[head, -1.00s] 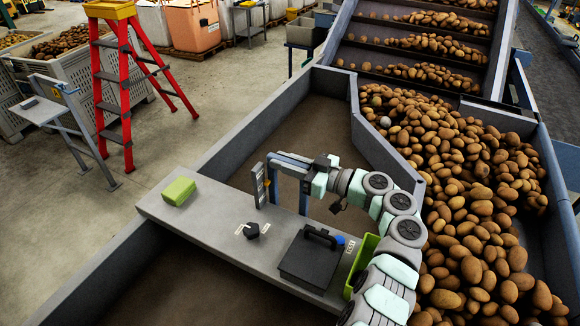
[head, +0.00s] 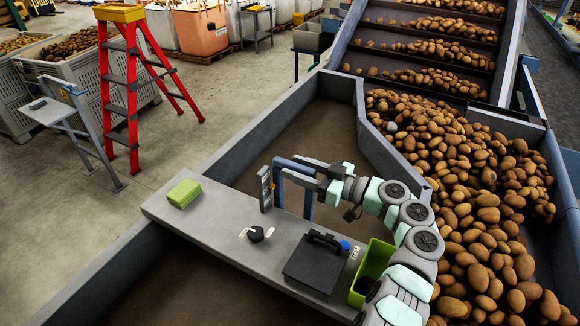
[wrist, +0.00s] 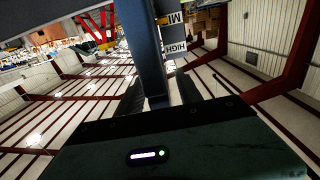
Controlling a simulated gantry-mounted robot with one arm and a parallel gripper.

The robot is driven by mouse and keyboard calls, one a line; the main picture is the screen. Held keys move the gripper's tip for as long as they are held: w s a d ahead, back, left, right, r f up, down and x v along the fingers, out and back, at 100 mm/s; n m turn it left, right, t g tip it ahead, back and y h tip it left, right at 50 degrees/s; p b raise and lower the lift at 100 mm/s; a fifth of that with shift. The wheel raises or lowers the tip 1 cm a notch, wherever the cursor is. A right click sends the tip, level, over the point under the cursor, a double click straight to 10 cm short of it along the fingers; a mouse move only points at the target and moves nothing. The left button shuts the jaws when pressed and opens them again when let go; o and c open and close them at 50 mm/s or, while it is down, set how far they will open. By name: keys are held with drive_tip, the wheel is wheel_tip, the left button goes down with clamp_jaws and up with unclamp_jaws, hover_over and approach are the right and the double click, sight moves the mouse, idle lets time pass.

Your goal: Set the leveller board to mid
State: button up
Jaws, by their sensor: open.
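A blue lever bar (head: 276,187) stands behind the bench, beside an upright grey slotted plate (head: 264,188). The leveller board itself I cannot make out apart from this bar. My gripper (head: 303,170) reaches in from the right at the bar's height. In the wrist view a dark blue bar (wrist: 148,55) runs down between the dark fingers of my gripper (wrist: 158,95), which are open around it. The plate's labels show beside the bar: a partly hidden "MI" label (wrist: 176,18) and a "HIGH" label (wrist: 174,47). Any contact is unclear.
The grey bench (head: 220,215) holds a green block (head: 184,193), a black knob (head: 256,234) and a black handled box (head: 314,262). A green bin (head: 374,262) is at its right end. Potatoes (head: 470,200) fill the right trough. A red ladder (head: 130,90) stands left.

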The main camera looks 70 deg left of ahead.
sight(315, 175)
drive_tip(key=b+v, duration=0.1)
drive_tip(key=v, duration=0.7)
drive_tip(key=shift+w+d, duration=0.2)
drive_tip(key=shift+w, duration=0.05)
